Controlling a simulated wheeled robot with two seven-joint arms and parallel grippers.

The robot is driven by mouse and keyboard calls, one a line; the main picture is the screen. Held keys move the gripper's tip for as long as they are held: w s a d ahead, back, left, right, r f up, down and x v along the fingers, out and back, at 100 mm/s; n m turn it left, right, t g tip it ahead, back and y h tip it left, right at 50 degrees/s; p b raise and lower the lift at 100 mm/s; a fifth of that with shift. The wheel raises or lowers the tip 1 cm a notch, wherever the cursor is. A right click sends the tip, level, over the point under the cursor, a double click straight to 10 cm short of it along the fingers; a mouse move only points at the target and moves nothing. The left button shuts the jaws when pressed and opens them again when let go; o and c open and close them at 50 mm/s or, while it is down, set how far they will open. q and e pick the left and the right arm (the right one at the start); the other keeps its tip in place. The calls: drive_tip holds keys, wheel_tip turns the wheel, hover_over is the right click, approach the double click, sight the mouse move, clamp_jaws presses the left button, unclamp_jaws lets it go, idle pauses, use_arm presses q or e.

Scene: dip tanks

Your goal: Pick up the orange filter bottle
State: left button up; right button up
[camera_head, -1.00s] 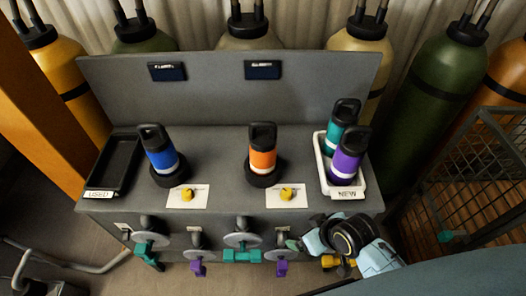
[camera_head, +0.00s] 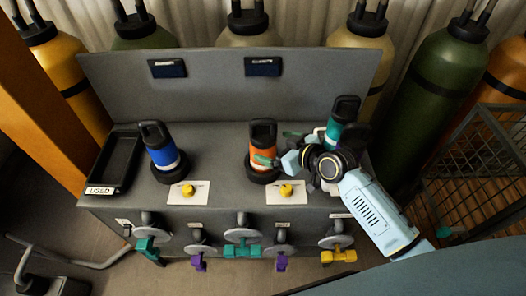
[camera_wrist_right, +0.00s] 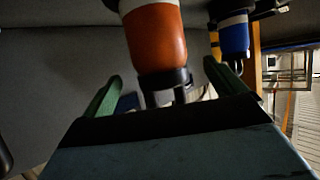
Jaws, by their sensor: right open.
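The orange filter bottle (camera_head: 262,148) stands upright in a black round base on the grey bench, with a black looped lid on top. My right gripper (camera_head: 277,147) is open just to its right, with one green finger in front of the orange body. In the right wrist view the orange bottle (camera_wrist_right: 157,47) appears upside down, between and beyond the open green fingers of my right gripper (camera_wrist_right: 162,82). Its black lid loop faces the palm. I cannot tell whether the fingers touch it. My left gripper is not in view.
A blue bottle (camera_head: 162,150) stands in a black base to the left, beside an empty black tray (camera_head: 110,162). A teal bottle (camera_head: 341,122) stands at the right; my right arm mostly hides the purple bottle and white tray there. Yellow-knobbed cards (camera_head: 289,198) lie in front.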

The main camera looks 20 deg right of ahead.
drive_tip(key=shift+x, duration=2.95)
drive_tip(key=shift+r, duration=0.15)
drive_tip(key=c, duration=1.4)
drive_tip(key=shift+w+r, duration=0.1)
drive_tip(key=shift+r, duration=0.05)
drive_tip(key=shift+c, duration=0.4)
